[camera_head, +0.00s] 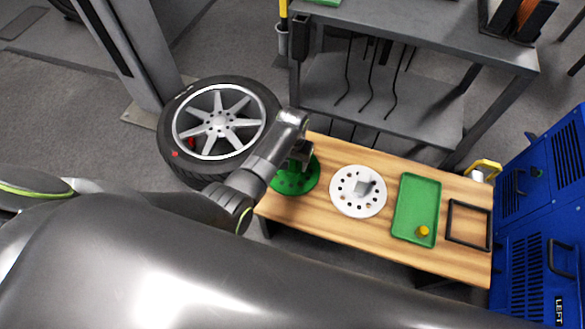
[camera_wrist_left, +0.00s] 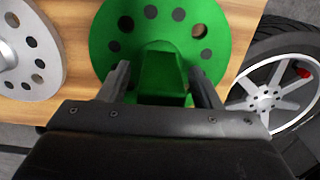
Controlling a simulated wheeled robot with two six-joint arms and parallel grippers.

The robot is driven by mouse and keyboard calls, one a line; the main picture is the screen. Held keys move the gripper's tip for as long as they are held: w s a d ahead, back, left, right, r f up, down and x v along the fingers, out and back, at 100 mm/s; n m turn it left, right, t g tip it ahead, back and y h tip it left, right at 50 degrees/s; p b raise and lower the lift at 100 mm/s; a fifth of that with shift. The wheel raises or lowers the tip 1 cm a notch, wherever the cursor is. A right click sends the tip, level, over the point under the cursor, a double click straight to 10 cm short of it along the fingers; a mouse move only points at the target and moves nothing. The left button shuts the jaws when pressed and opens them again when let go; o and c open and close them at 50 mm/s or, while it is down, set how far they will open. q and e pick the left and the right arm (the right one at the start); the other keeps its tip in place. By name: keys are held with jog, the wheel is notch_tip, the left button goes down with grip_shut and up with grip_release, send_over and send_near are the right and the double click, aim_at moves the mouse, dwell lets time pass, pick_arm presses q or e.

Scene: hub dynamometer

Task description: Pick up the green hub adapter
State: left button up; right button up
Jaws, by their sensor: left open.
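The green hub adapter (camera_head: 292,184) is a round disc with a ring of holes and a raised block in its middle. It lies at the left end of the wooden bench (camera_head: 325,232). In the left wrist view the adapter (camera_wrist_left: 116,28) fills the top centre. My left gripper (camera_head: 300,158) is above it, and part of the disc is hidden behind the gripper. In the wrist view the two fingers of the left gripper (camera_wrist_left: 162,85) are apart, one on each side of the green block. I cannot tell whether they touch it. My right gripper is not in view.
A white hub adapter (camera_head: 345,205) lies to the right on the bench, then a green tray (camera_head: 405,223) with a yellow piece (camera_head: 422,231) and a black frame (camera_head: 468,243). A blue cabinet (camera_head: 535,245) is at right.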

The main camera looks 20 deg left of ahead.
pick_arm(q)
jog(key=shift+f, duration=0.1)
jog(key=shift+c, duration=0.5)
grip_shut()
jog(key=shift+w, duration=0.1)
jog(key=shift+r, duration=0.25)
